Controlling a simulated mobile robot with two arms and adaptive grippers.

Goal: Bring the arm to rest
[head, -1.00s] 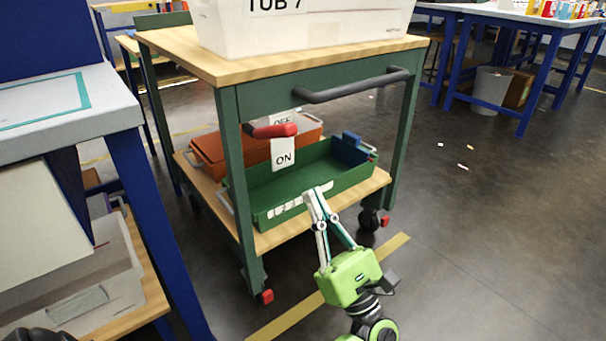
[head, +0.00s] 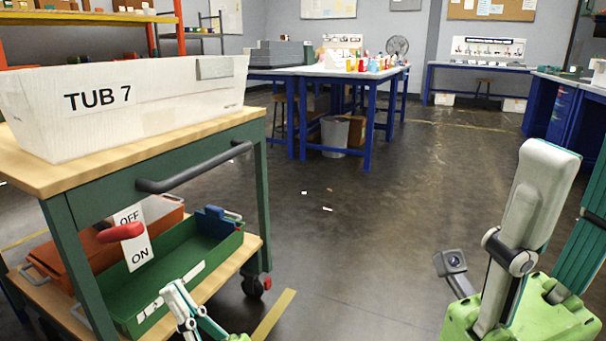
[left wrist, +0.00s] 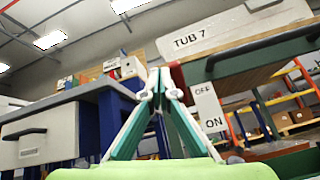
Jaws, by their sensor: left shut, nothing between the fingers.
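My left gripper (head: 174,290) is low at the lower left of the head view, in front of the green tray (head: 180,302) on the cart's lower shelf. Its fingers are shut and empty. In the left wrist view its fingertips (left wrist: 160,76) meet in a point, with the cart to their right. I cannot tell whether it touches the tray. My right gripper (head: 560,185) is large and close at the right edge of the head view. Its fingers stand apart with nothing seen between them, and one is cut off by the frame.
The cart (head: 150,155) carries a white tub marked TUB 7 (head: 150,120). A red lever (head: 120,232) sits by an OFF/ON label (head: 135,238). An orange bin (head: 60,258) is behind the green tray. Blue-legged tables (head: 370,130) stand farther back. The middle floor is mostly clear.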

